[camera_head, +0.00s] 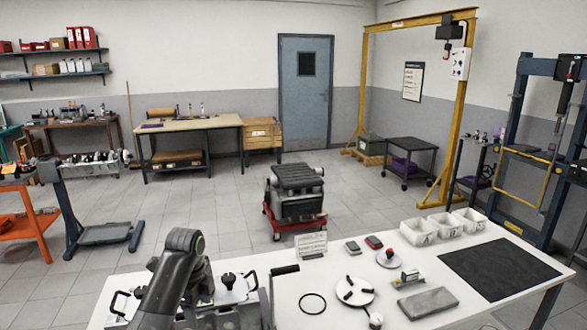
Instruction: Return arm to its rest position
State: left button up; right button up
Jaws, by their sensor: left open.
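My left arm rises from the bottom edge in the camera head view, bends at a dark grey joint and comes down over the left part of the white table (330,262). My left gripper (198,296) is low in the picture, open, and partly hidden by my own arm links. It is in front of a light metal fixture (236,291) with black knobs and handles. I cannot tell whether it touches anything. My right gripper is not in view.
An upright black-handled lever (284,271) stands right of the fixture. A black ring (312,303), a round white plate (355,291), a grey block (427,302), white bins (418,231) and a black mat (499,268) lie further right. An engine on a red cart (296,195) stands beyond the table.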

pick_arm(q)
jog(key=s+a+f+n+t, duration=0.1)
jog(key=s+a+f+n, duration=0.2)
jog(key=s+f+n, duration=0.5)
jog(key=s+a+f+n, duration=0.2)
jog(key=s+f, duration=0.5)
jog(key=s, duration=0.4)
jog(key=s+a+r+n+t+y, duration=0.15)
jog(key=s+n, duration=0.35)
jog(key=s, duration=0.6)
jog(key=s+a+r+n+t, duration=0.1)
jog(key=s+r+n, duration=0.3)
jog(key=s, duration=0.8)
notch_tip(320, 180, down, 32)
jog(key=a+n+g+b, duration=0.1)
jog(key=a+g+b, duration=0.1)
jog(key=b, duration=0.3)
jog(key=s+d+f+b, duration=0.1)
jog(key=s+f+b, duration=0.1)
jog(key=s+f, duration=0.5)
jog(key=s+f+g+b, duration=0.1)
jog(key=s+f+b, duration=0.1)
jog(key=s+f, duration=0.5)
notch_tip(320, 180, down, 5)
jog(key=shift+s+d+f+b, duration=0.2)
jog(key=shift+s+d+b, duration=0.15)
jog(key=shift+s, duration=0.05)
